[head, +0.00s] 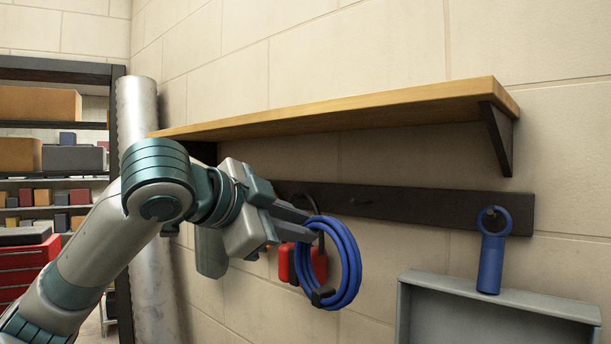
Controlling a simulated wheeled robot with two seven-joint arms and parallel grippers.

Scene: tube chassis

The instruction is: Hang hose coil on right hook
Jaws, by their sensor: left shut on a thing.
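The blue hose coil (351,262) hangs from my left gripper (312,226), which is shut on its upper left part. A dark band (323,295) wraps the coil's lower edge. The coil is in front of the dark hook rail's (430,207) lower edge; the depth gap to the wall is hard to judge. My right gripper is not in view.
A red-handled item (284,262) hangs behind the gripper and coil, partly hidden. A wooden shelf (370,108) with a dark bracket (499,138) juts out above the rail. A grey tray or bin (498,293) is at lower right. A metal pipe (138,105) stands left.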

